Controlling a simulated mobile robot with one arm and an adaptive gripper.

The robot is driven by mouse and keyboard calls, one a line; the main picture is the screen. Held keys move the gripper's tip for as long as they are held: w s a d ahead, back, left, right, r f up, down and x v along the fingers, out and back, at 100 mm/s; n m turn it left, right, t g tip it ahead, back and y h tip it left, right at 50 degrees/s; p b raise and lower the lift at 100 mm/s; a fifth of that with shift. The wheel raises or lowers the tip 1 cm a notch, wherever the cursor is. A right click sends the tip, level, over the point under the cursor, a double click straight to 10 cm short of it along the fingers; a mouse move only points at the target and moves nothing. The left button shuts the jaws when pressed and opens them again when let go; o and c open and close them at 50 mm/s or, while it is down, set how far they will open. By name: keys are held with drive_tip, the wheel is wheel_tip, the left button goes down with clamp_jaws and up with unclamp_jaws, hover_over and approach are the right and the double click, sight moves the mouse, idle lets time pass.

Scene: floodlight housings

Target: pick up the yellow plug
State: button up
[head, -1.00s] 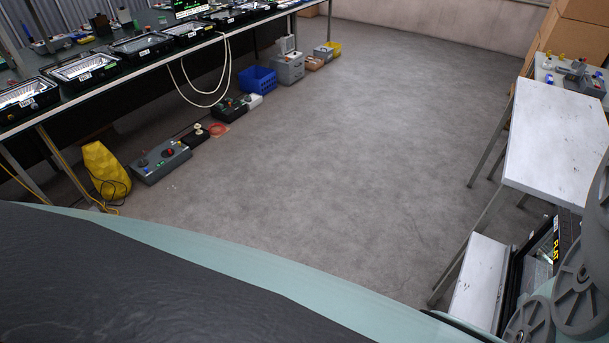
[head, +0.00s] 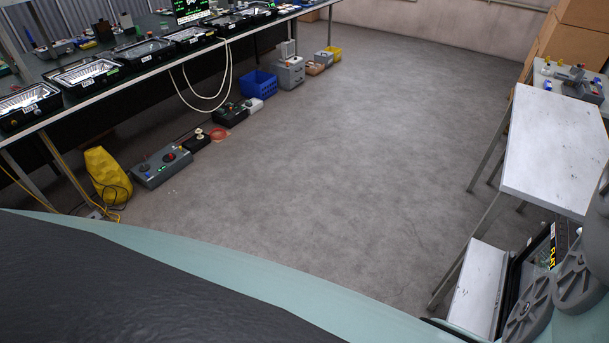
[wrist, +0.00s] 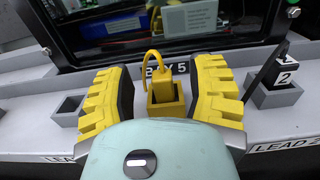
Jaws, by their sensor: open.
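The yellow plug (wrist: 165,106) is in the middle of the wrist view, with a curved yellow lead rising from its top. My gripper (wrist: 162,98) is open, with one yellow ribbed finger on each side of the plug. Gaps show between the fingers and the plug, and I see no contact. The front of my gripper hides what is below the plug. I cannot make out this plug or my gripper in the head view.
A black block marked 2 (wrist: 278,72) stands in a grey socket to the right. A grey socket (wrist: 70,108) is at the left. A dark-framed window (wrist: 150,30) stands close behind. In the head view, a white table (head: 550,140) is at the right; the floor (head: 330,170) is open.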

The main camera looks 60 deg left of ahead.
drive_tip(key=shift+d, duration=0.5)
drive_tip(key=shift+c, duration=0.2)
drive_tip(key=shift+w, duration=0.1)
clamp_jaws()
